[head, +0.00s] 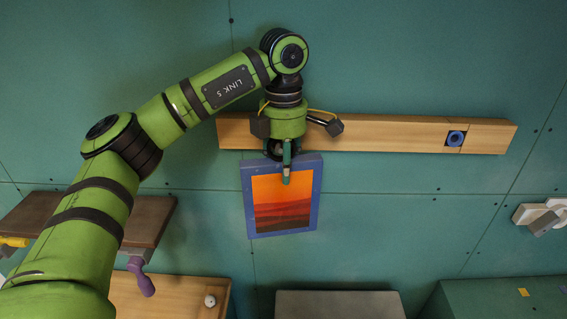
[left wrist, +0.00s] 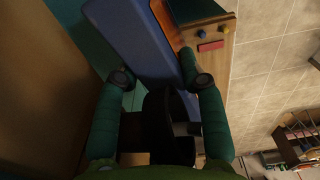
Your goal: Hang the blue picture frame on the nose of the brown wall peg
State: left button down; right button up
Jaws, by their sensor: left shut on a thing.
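The blue picture frame (head: 247,205), with an orange and red sunset picture, hangs from my left gripper (head: 287,172) just below the wooden wall rail, slightly tilted. My left gripper is shut on its top edge. In the left wrist view the frame's blue side (left wrist: 150,45) lies between the tips of the left gripper (left wrist: 155,68). No brown wall peg shows clearly; the gripper and wrist cover part of the rail. The right gripper is not in view.
The pale wooden rail (head: 390,134) runs along the green wall. A dark brown shelf (head: 145,220) is at left, with a purple handle (head: 140,277) below it. A grey box top (head: 340,304) is below. A white bracket (head: 541,216) is at right. Wall between is clear.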

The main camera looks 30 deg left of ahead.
pick_arm(q)
jog(key=shift+f+b, duration=0.35)
jog(key=shift+f, duration=0.2)
dwell(0.4)
jog(key=c, duration=0.7)
grip_release()
notch_tip(320, 180, up, 12)
jog(key=shift+r, duration=0.1)
